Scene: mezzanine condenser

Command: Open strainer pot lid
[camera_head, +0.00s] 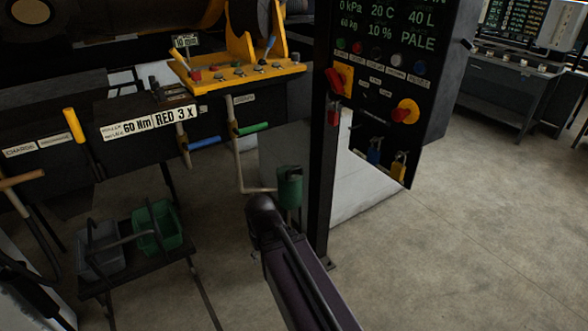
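A small green pot (290,188), which looks like the strainer pot, stands upright in the middle of the view beside a black post. A pale pipe runs down from the machine's bench and bends across to the pot's left side. The top of the pot looks covered, but it is too small to tell the lid from the body. The dark link of my arm (300,275) reaches up from the bottom edge, and its rounded end is just in front of and left of the pot's lower part. No gripper fingers show.
A black control panel (392,80) hangs to the right of the post (322,150). Blue (206,142) and green (253,129) valve handles stick out from the bench. A low stand (180,252) holds grey (98,250) and green (158,228) baskets. The floor at right is clear.

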